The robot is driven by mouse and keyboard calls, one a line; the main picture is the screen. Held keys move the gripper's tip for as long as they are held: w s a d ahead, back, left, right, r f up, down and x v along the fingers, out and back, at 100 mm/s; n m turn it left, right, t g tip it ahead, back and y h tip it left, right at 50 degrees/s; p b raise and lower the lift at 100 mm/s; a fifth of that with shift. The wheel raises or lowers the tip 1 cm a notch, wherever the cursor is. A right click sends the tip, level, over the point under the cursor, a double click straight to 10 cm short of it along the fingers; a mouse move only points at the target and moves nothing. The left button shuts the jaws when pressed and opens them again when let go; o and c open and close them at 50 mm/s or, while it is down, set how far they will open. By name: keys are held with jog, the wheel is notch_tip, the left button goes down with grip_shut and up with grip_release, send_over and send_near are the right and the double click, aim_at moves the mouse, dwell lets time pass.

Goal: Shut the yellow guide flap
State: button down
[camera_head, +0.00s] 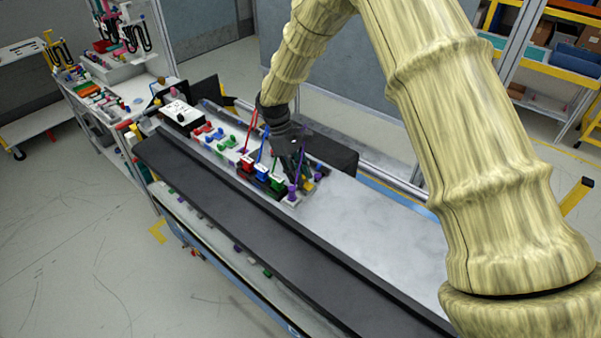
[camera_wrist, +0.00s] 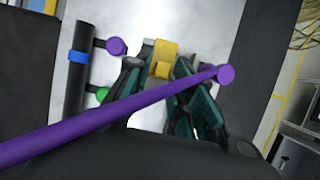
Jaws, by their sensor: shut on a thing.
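The yellow guide flap (camera_wrist: 160,58) sits between my fingertips in the wrist view, and its far end looks raised and folded. My gripper (camera_wrist: 163,72), with teal-lined fingers, is shut on it. In the head view my gripper (camera_head: 300,176) reaches down at the right end of the board, and a small yellow part (camera_head: 309,187) shows beside it. The flap's hinge and exact angle are partly hidden by my fingers and by a purple cable (camera_wrist: 100,115).
The purple cable crosses in front of my fingers to a purple knob (camera_wrist: 226,74). Another purple knob (camera_wrist: 116,46) and a green one (camera_wrist: 102,94) stand left. Red, blue and green connectors (camera_head: 261,172) crowd the board beside my gripper. The grey tabletop (camera_head: 365,222) to the right is clear.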

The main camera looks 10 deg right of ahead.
jog(key=shift+f+g+h, duration=0.25)
jog(key=shift+g+h, duration=0.05)
jog(key=shift+g, duration=0.1)
jog(key=c, duration=1.4)
grip_release()
jog(key=shift+w, duration=0.1)
jog(key=shift+c, duration=0.2)
jog(key=shift+a+r, duration=0.1)
jog(key=v, duration=1.1)
jog(key=shift+w+r, duration=0.2)
jog(key=shift+r, duration=0.15)
jog(key=shift+a, duration=0.15)
